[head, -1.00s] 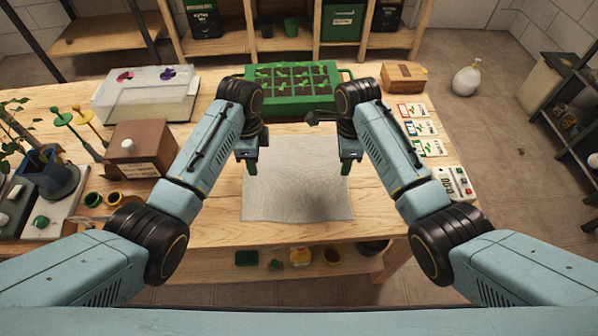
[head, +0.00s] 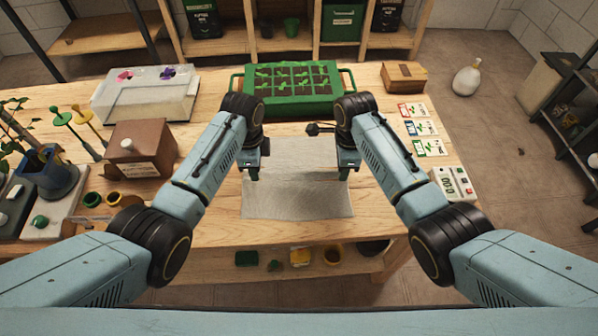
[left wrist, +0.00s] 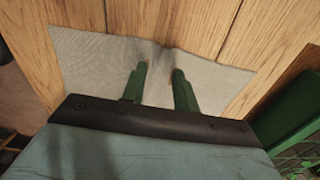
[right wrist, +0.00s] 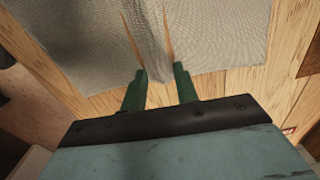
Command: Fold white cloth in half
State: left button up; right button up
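My right gripper (head: 344,176) is at the middle of the right edge. In the right wrist view, a raised ridge of cloth (right wrist: 150,35) runs between its fingers (right wrist: 160,78).
A green seedling tray (head: 292,102) stands beyond the cloth, with a dark small tool (head: 318,129) near it. A brown box (head: 140,150) and pots are to the left. Seed packets (head: 422,128) and a white device (head: 455,184) are to the right.

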pick_arm(q)
grip_shut()
pick_arm(e)
jog(key=shift+f, duration=0.1)
grip_shut()
jog(key=shift+s, duration=0.1)
pick_arm(q)
jog(key=shift+r, duration=0.1)
